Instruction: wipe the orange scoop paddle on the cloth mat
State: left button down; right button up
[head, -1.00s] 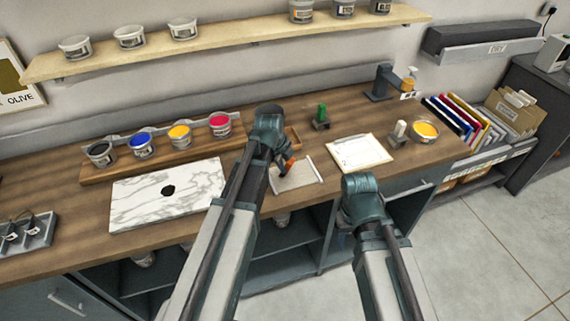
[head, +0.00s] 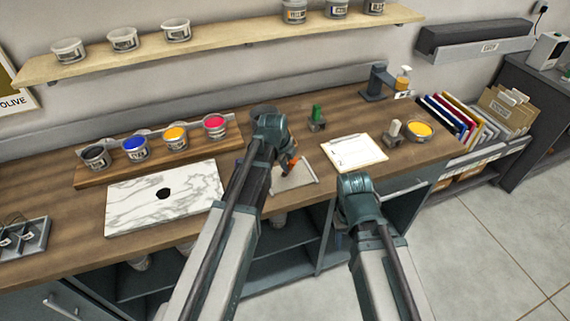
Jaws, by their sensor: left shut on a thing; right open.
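The cloth mat (head: 290,182) is a small pale sheet on the counter, right of the marble slab. My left gripper (head: 288,168) is over the mat's back left part, shut on the orange scoop paddle (head: 293,163). Only a small orange part of the paddle shows; the arm hides the rest, and I cannot tell whether it touches the mat. My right gripper is hidden behind its own arm, near the counter's front edge.
A marble slab (head: 190,196) with a black blob (head: 163,193) lies to the left. Behind it, a wooden rack (head: 95,177) holds several ink tubs.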

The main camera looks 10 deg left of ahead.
pick_arm(q)
jog(key=shift+w+d, duration=0.35)
jog(key=shift+d, duration=0.1)
jog(key=shift+d+f, duration=0.1)
jog(key=shift+w+d, duration=0.45)
jog(key=shift+d, duration=0.2)
jog(key=shift+w+d, duration=0.5)
jog(key=shift+d, duration=0.2)
jog(key=shift+a, duration=0.1)
jog(key=shift+s+a, duration=0.75)
jog(key=shift+a, duration=0.3)
jog(key=shift+s+a, duration=0.75)
jog(key=shift+a, duration=0.3)
